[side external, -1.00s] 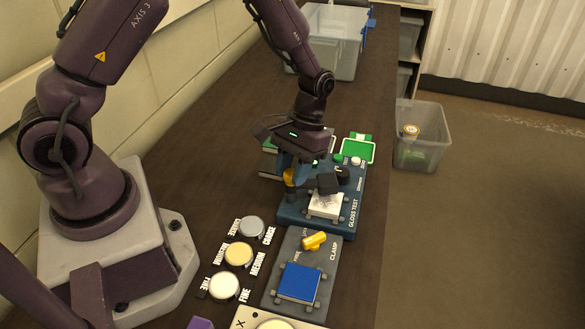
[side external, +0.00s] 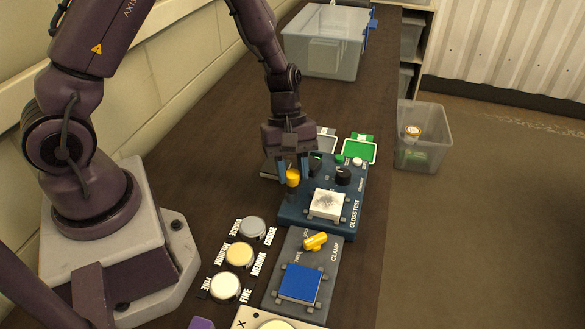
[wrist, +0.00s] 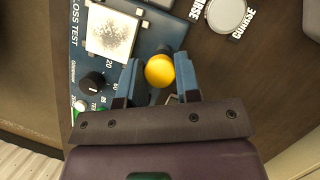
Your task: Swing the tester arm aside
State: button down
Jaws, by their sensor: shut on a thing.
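The gloss tester (side external: 290,219) is a blue base on the bench, also seen in the wrist view (wrist: 78,58). A white panel (side external: 327,204) with a grey speckled patch sits on it, uncovered from above; the wrist view shows it too (wrist: 111,33). The tester arm's yellow knob (side external: 292,177) is at the base's left side. My gripper (side external: 293,182) points down with its blue fingers either side of the knob, shut on it. In the wrist view the knob (wrist: 159,70) sits between the fingertips. The arm's dark head is mostly hidden by my gripper.
A black dial (side external: 342,176) stands on the base behind the panel. Coarse, medium and fine pads (side external: 239,254) lie to the left. A green tray (side external: 359,150) is behind.

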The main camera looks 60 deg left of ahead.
jog(key=shift+n+t, duration=0.6)
jog(key=shift+n, duration=1)
jog(key=c, duration=0.8)
grip_release()
jog(key=v, duration=1.3)
jog(key=shift+s, duration=0.1)
